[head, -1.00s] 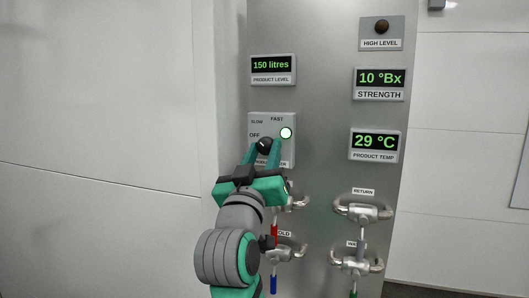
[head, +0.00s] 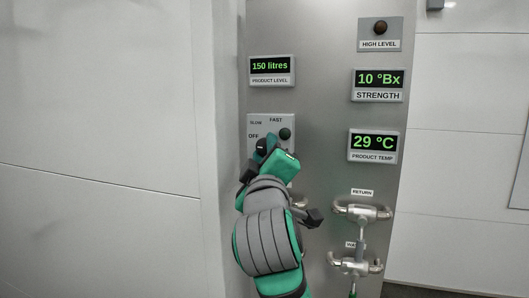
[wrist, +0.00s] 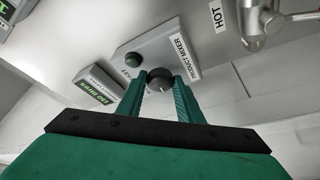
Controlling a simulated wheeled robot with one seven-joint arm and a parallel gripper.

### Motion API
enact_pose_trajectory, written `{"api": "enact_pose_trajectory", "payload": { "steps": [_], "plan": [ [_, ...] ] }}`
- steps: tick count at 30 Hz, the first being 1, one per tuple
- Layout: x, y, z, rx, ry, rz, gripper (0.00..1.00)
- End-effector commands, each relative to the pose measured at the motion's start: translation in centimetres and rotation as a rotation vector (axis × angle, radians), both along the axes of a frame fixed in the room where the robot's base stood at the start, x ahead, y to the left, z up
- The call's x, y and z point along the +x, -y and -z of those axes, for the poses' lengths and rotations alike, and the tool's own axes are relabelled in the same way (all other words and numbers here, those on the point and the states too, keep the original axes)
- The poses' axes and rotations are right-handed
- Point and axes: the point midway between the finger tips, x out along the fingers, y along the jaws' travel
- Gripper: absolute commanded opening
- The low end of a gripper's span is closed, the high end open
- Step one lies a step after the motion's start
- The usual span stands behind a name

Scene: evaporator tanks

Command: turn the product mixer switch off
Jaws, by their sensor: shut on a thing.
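The product mixer panel (head: 255,125) is a grey plate on the metal cabinet, marked SLOW, FAST and OFF. Its black knob (head: 261,144) is partly hidden by my gripper (head: 265,146) in the head view. In the wrist view, the knob (wrist: 160,79) sits between the two green fingertips of my gripper (wrist: 159,84), which are shut on it. The PRODUCT MIXER label (wrist: 180,58) shows beside it. The round lamp (head: 285,133) on the panel is dark. The exact setting that the knob points to is hard to tell.
Displays on the cabinet read 150 litres (head: 271,66), 10 °Bx (head: 379,79) and 29 °C (head: 373,143). Metal valve handles (head: 362,211) stick out below, to the right of my arm. A dark HIGH LEVEL lamp (head: 380,27) is at the top right.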

Motion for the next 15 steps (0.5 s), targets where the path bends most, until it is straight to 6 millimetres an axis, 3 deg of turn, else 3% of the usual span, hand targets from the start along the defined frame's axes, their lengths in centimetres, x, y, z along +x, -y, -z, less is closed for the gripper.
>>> {"api": "enact_pose_trajectory", "payload": {
  "steps": [15],
  "plan": [
    [-0.17,-0.36,-0.34,-0.065,-0.012,-0.007,0.1]
  ]
}}
